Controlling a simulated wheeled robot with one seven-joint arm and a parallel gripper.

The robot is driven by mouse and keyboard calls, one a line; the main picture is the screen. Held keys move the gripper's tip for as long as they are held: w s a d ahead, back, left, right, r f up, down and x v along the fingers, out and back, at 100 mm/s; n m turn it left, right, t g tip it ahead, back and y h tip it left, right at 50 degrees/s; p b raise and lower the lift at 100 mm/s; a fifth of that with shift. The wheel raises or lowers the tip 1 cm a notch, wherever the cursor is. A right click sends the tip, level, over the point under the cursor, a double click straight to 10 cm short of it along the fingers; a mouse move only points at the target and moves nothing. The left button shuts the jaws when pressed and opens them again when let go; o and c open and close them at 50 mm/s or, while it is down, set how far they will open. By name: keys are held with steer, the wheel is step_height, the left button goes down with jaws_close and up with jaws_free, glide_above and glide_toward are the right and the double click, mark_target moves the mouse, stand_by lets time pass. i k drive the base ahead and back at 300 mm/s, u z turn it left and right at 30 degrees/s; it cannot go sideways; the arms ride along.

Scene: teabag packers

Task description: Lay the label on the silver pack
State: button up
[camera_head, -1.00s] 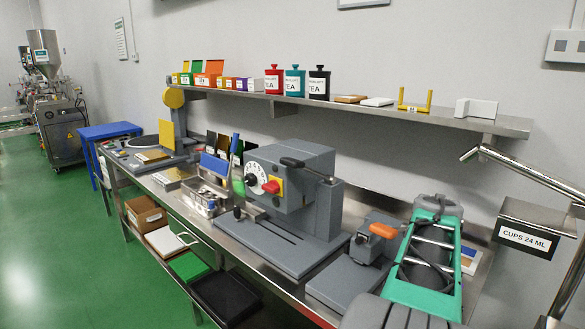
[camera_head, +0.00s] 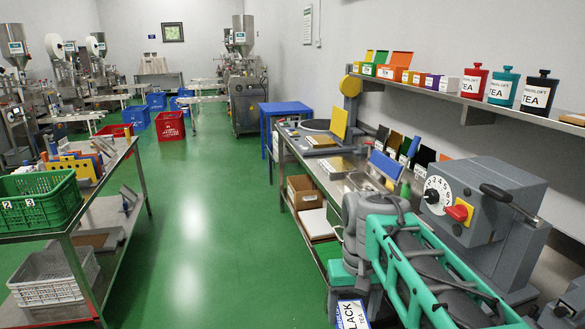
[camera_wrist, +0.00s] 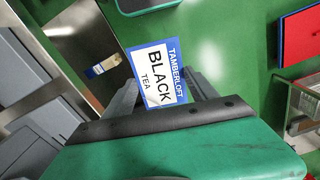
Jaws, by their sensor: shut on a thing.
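The label is a white card with a blue border reading "TAMBERLOFT BLACK TEA". In the wrist view the label (camera_wrist: 153,72) is held by my gripper (camera_wrist: 161,88), with a finger at each side. In the head view the label (camera_head: 352,315) shows at the bottom edge, held over the aisle floor beside the bench, partly cut off. My gripper's fingers are not clear there. I cannot make out a silver pack in either view. A row of coloured flat packs (camera_head: 408,147) stands at the back of the bench.
The steel bench (camera_head: 318,178) runs along the right wall, carrying a grey dial machine (camera_head: 480,190). A wall shelf (camera_head: 455,104) holds tins and boxes. A steel cart with a green crate (camera_head: 40,205) stands at left. The green aisle floor (camera_head: 205,215) between them is clear.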

mark_target(338, 165)
steer(key=u, duration=0.15)
steer(key=i, duration=2.1)
steer(key=u, duration=0.4)
steer(key=i, duration=2.2)
